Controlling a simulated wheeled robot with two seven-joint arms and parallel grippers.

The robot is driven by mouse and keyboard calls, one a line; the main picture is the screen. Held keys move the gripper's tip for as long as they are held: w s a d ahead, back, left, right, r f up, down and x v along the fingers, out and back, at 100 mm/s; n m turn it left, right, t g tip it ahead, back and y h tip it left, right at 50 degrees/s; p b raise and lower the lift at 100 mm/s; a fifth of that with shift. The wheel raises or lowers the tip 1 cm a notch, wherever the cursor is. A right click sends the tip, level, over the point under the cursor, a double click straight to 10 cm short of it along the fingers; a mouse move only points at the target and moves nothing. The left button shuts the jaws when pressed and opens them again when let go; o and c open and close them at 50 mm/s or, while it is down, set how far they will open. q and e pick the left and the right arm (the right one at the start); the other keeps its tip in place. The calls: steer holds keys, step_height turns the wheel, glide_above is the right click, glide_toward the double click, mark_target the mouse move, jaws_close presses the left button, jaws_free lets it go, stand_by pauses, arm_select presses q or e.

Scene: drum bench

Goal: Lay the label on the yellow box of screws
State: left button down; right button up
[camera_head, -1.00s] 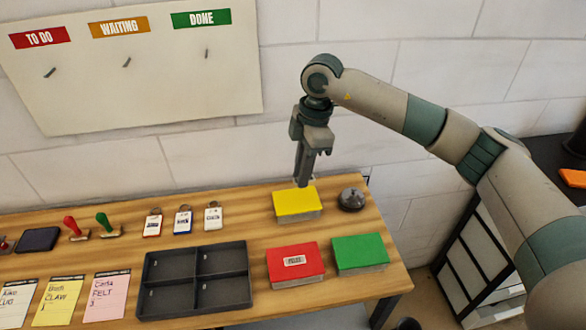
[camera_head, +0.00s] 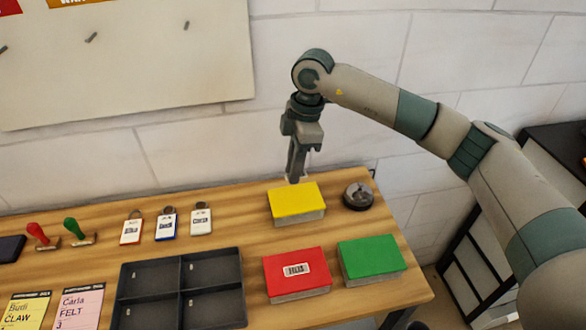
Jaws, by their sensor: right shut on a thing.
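The yellow box (camera_head: 297,203) stands at the back right of the bench. Its yellow top shows no label that I can see. My right gripper (camera_head: 295,180) points down at the back edge of this box, close above or just behind it. It is shut on a thin pale thing, taken as the label, which is mostly hidden by the fingers. I cannot tell whether the label touches the box. My left gripper is not in view.
A red box (camera_head: 290,286) bearing a white label and a green box (camera_head: 371,258) stand in front. A bell (camera_head: 358,195) is close right of the yellow box. A dark divided tray (camera_head: 181,254), key tags (camera_head: 166,223) and stamps (camera_head: 75,232) lie left.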

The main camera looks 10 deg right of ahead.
steer(key=shift+s+r, duration=0.15)
steer(key=shift+s, duration=0.05)
steer(key=shift+w+f, duration=0.1)
steer(key=shift+f, duration=0.1)
steer(key=shift+f, duration=0.1)
steer(key=b, duration=0.3)
glide_above(292, 198)
steer(key=shift+d+f, duration=0.15)
steer(key=shift+f, duration=1)
steer(key=shift+d+f, duration=0.1)
steer(key=shift+f, duration=1.05)
steer(key=shift+f+b, duration=0.3)
steer(key=shift+f, duration=0.5)
steer(key=o, duration=0.7)
steer(key=shift+o, duration=0.2)
